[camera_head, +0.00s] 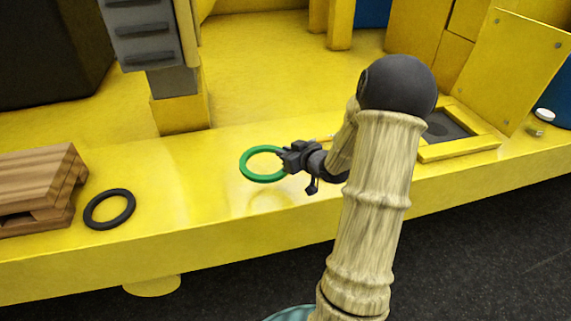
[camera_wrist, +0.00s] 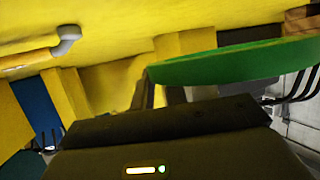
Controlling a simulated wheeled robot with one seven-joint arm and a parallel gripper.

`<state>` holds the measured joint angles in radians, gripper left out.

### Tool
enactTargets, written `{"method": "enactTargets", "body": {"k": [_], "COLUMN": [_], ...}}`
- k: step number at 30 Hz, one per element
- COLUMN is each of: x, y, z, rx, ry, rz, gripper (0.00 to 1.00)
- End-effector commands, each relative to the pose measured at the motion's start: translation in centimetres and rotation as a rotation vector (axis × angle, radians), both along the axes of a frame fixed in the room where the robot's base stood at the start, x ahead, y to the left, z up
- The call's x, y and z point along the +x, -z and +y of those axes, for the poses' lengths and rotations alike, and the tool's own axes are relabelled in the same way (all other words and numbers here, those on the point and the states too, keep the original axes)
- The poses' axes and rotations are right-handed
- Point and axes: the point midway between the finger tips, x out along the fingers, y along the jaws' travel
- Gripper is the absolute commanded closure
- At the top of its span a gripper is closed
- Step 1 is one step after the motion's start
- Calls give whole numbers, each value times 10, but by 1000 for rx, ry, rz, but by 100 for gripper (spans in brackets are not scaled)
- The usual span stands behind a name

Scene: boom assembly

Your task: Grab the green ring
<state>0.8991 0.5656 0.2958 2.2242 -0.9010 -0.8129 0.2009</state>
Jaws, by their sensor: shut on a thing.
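The green ring (camera_head: 246,172) is held above the yellow platform (camera_head: 200,190) in the head view, with a faint round reflection or shadow below it. My gripper (camera_head: 286,160) is shut on the ring's right side. In the wrist view the green ring (camera_wrist: 235,62) shows edge-on, large, just beyond the dark gripper body (camera_wrist: 165,120). The fingertips on the ring are partly hidden by it.
A black ring (camera_head: 109,192) lies on the platform at the left, beside a wooden pallet-like block (camera_head: 40,180). A yellow-framed recess (camera_head: 455,140) is at the right. The platform's front edge drops to dark floor (camera_head: 480,240). Yellow walls stand behind.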

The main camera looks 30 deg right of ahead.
Motion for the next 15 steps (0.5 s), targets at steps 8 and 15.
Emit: {"method": "enactTargets", "body": {"k": [8, 15], "x": [0, 0], "y": [-12, -11], "z": [0, 0], "rx": [0, 0], "ry": [0, 0], "rz": [0, 0], "gripper": [100, 100]}}
